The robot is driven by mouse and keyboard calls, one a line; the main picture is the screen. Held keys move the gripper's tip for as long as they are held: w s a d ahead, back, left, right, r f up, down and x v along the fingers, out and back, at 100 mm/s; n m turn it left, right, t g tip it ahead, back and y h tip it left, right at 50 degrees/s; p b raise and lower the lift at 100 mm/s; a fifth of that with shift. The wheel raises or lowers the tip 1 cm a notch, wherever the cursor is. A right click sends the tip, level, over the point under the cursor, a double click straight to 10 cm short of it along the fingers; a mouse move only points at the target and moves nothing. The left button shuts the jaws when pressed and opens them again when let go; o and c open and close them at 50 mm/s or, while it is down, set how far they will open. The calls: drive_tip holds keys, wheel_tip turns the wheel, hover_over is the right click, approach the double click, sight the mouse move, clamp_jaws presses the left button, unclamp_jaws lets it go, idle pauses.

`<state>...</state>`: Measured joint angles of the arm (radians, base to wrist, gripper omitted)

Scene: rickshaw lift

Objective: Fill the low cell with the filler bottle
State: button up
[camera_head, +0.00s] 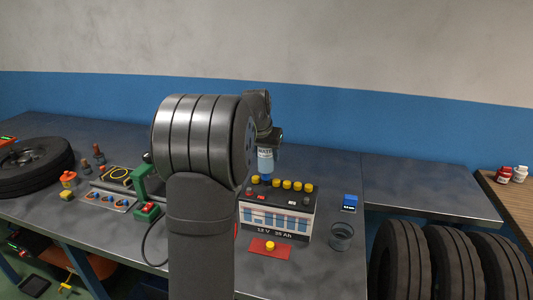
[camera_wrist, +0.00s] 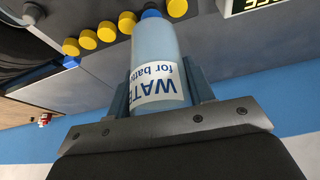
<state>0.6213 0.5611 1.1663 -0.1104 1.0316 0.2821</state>
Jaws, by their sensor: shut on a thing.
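The filler bottle (camera_head: 265,161) is clear with pale blue water and a white "WATER for batteries" label. My gripper (camera_head: 270,138) is shut on it around the label, and the bottle also shows in the wrist view (camera_wrist: 154,45). It is held with its blue nozzle (camera_wrist: 151,13) towards the battery. The battery (camera_head: 275,220) is marked 12 V 35 Ah and has a row of yellow caps (camera_head: 297,186). The nozzle is at a gap in this row, with caps on both sides. I cannot tell whether it touches the cell opening.
A glass beaker (camera_head: 341,237) and a small blue device (camera_head: 349,202) stand right of the battery. A green tool (camera_head: 147,187) and small parts lie left. Tyres (camera_head: 437,262) stand right of the bench, and another (camera_head: 35,163) lies far left.

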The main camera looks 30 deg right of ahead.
drive_tip(key=shift+s+a+f, duration=0.1)
drive_tip(key=shift+f, duration=1.3)
idle(3.6)
idle(0.8)
drive_tip(key=shift+r, duration=3.35)
